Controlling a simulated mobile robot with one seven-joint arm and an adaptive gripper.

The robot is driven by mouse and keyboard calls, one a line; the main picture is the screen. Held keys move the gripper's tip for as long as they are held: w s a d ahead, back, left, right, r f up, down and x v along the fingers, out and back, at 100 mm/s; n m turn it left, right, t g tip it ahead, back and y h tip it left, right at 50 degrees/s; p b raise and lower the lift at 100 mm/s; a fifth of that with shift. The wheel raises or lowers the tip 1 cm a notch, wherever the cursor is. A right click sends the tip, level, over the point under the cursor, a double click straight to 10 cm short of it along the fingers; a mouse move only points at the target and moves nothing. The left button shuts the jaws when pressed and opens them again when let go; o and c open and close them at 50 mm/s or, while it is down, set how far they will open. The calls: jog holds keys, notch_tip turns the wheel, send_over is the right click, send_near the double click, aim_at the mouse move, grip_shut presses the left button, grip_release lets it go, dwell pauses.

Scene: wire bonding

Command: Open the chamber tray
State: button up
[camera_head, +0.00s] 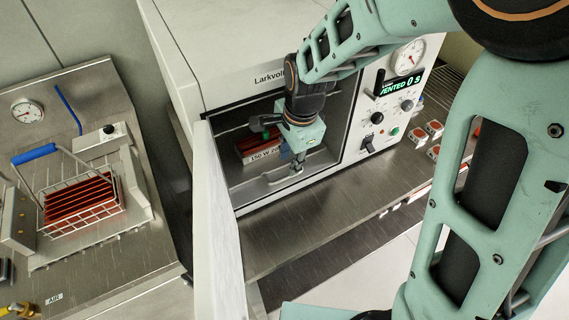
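The chamber (340,115) of the white cabinet stands open, its door (220,230) swung out to the left. The grey metal tray (250,191) lies low inside the chamber, with its front rim near the opening. A small carrier with red contents and a label reading "150 W 20…" (263,156) sits at the tray's back. My gripper (297,168) reaches down into the opening at the tray's front right, close to a pale handle-like bar there. The fingertips are small and partly merge with the bar, so I cannot tell whether they grip it.
The control panel (385,112) with a gauge, knobs and a green display reading "VENTED 0 s" is right of the opening. A steel ledge (300,225) runs below the chamber. A wire basket (80,195) with red plates stands on the left bench.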

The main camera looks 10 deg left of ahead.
aim_at(286, 177)
jog(key=f, duration=0.4)
jog(key=w+f, duration=0.1)
jog(key=f, duration=0.2)
jog(key=shift+a, duration=0.35)
grip_shut()
